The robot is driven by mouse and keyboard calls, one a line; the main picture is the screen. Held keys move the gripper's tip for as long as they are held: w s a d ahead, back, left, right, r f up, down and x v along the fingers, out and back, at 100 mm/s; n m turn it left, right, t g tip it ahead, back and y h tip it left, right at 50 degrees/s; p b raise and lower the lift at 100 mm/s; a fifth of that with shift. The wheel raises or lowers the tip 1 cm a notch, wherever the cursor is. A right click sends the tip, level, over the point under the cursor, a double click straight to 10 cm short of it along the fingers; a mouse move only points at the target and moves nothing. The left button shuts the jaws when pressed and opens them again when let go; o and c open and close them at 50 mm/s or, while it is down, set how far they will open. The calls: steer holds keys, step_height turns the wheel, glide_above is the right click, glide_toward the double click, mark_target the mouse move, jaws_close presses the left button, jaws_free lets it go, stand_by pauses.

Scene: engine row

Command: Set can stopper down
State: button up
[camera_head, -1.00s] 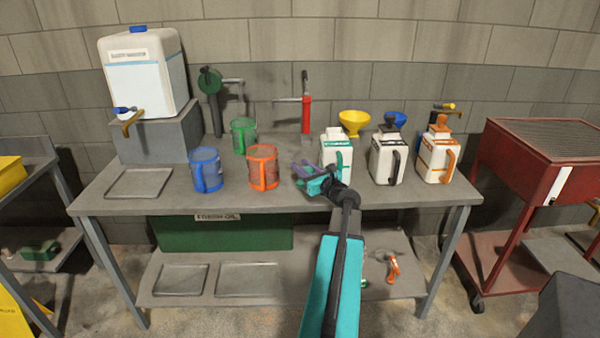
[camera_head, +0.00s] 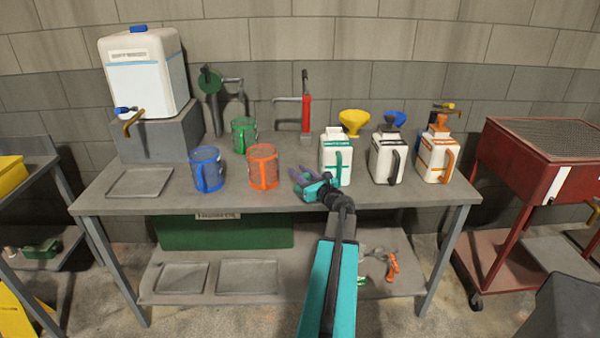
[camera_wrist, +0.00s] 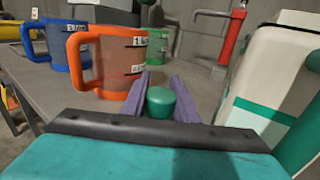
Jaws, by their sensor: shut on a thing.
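My gripper (camera_head: 306,182) is low over the front of the bench, just left of the white can with the green band (camera_head: 336,160). In the wrist view its purple fingers (camera_wrist: 157,95) are shut on a small green stopper (camera_wrist: 161,102). The stopper is between the fingertips, close to the bench top; I cannot tell whether it touches. The can's white body and green handle fill the right of the wrist view (camera_wrist: 270,85). The can's top has no stopper visible on it in the head view.
An orange-rimmed jug (camera_head: 263,167) stands left of my gripper, with a blue jug (camera_head: 206,170) and a green jug (camera_head: 244,135) beyond. Two more white cans (camera_head: 388,160) stand to the right, with funnels (camera_head: 354,121) behind. Bare bench (camera_head: 245,200) lies along the front edge.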

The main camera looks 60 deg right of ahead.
steer(key=shift+f, duration=0.25)
steer(key=o, duration=1.1)
steer(key=shift+r, duration=0.2)
steer(key=shift+s+a, duration=0.3)
steer(key=shift+s, duration=0.25)
steer(key=b+v, duration=0.2)
steer(key=v, duration=0.8)
steer(key=shift+s+a+b, duration=0.1)
steer(key=shift+s+b, duration=0.3)
